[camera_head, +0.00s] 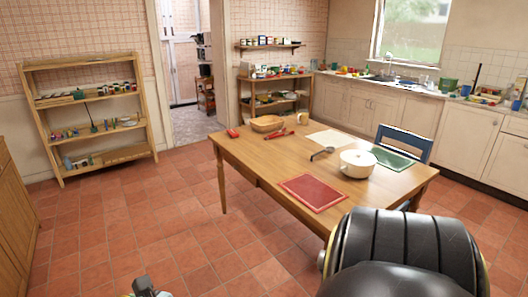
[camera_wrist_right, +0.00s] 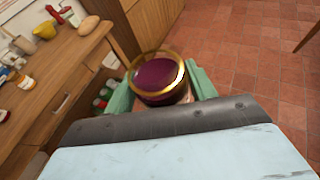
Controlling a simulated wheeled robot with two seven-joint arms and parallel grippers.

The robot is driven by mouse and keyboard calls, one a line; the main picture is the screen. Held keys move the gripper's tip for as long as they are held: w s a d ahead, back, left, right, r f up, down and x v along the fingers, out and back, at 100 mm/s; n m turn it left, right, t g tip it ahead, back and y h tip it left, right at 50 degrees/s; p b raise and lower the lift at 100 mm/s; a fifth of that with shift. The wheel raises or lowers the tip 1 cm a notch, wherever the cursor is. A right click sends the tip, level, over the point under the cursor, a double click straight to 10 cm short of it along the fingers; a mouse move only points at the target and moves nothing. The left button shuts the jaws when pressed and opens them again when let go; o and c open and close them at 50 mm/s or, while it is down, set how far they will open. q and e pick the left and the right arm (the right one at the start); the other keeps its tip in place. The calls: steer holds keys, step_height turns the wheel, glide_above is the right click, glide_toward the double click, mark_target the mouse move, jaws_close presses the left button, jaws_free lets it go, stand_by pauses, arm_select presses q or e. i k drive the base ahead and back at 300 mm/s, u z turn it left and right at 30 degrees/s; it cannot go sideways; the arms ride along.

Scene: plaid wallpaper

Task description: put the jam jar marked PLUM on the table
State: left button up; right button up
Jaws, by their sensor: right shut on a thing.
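My right gripper (camera_wrist_right: 162,92) is shut on a jar (camera_wrist_right: 158,76) with a dark purple lid and a gold rim. I see the jar from above in the right wrist view, between the green fingers; its label is hidden, so I cannot read PLUM. The wooden table (camera_head: 257,153) stands in the middle of the head view, apart from the jar. My right arm fills the bottom right of the head view, and its gripper does not show there. A small grey part of my left arm (camera_head: 145,288) shows at the bottom edge; its fingers cannot be made out.
The table's front left corner is bare. A cluttered wooden counter (camera_wrist_right: 60,62) is beside the held jar.

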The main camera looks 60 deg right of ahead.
mark_target(272, 166)
steer(key=z, duration=0.8)
steer(key=i, duration=0.4)
steer(key=z, duration=1.15)
steer(key=i, duration=2.6)
steer(key=u, duration=0.2)
